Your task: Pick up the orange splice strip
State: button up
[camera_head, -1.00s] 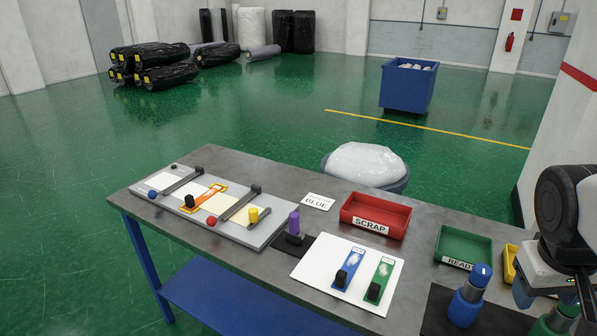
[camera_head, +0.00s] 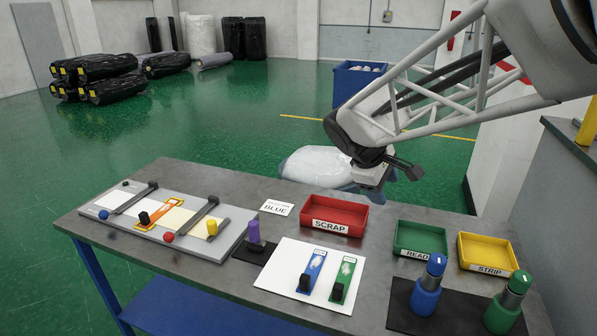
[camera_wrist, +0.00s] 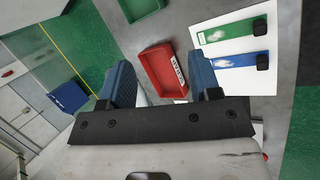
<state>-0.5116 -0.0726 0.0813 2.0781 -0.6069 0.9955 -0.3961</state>
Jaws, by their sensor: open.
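The orange splice strip (camera_head: 157,215) lies on the grey splicing board (camera_head: 205,249) at the left of the table, between two pale sheets. A black block stands on its near end. My gripper (camera_head: 388,176) is in the air above the back edge of the table, behind and right of the red SCRAP tray, far to the right of the strip. In the wrist view my gripper (camera_wrist: 162,80) shows two blue-padded fingers spread apart with nothing between them. The orange strip is not visible in the wrist view.
A white sheet (camera_head: 274,281) holds blue and green strips with black blocks. The red SCRAP tray (camera_head: 335,214), green tray (camera_head: 420,238) and yellow STRIP tray (camera_head: 488,251) stand nearby. A purple-topped peg (camera_head: 254,231) stands right of the board. Two bottles stand front right.

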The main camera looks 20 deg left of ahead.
jog(key=w+a+f+n+t, duration=0.1)
jog(key=w+a+f+n, duration=0.15)
jog(key=a, duration=0.75)
jog(key=w+a+f+n+t, duration=0.1)
jog(key=w+a+n, duration=0.3)
jog(key=a, duration=0.5)
jog(key=n+t+y, duration=0.2)
jog(key=n+t, duration=0.3)
jog(key=n, duration=0.5)
send_over(147, 214)
jog(key=w+d, duration=0.4)
jog(key=d, duration=1.1)
notch_tip(147, 214, down, 12)
jog(key=s+a+f+n, duration=0.2)
jog(key=s+a, duration=0.1)
jog(key=a, duration=0.2)
jog(key=s+a+f+n+t+y, duration=0.1)
jog(key=s+a+f, duration=0.2)
jog(key=a, duration=0.3)
jog(key=s+a+f+n+t+y, duration=0.1)
jog(key=s+a+f+n, duration=0.1)
jog(key=s+a+f, duration=0.1)
jog(key=shift+s+a+n, duration=0.2)
jog(key=shift+s+a, duration=0.15)
jog(key=shift+a, duration=0.25)
jog(key=shift+s+a+n, duration=0.15)
jog(key=shift+s+a, duration=0.15)
jog(key=shift+a, duration=0.3)
jog(key=shift+x, duration=1.3)
jog(key=shift+r, duration=0.1)
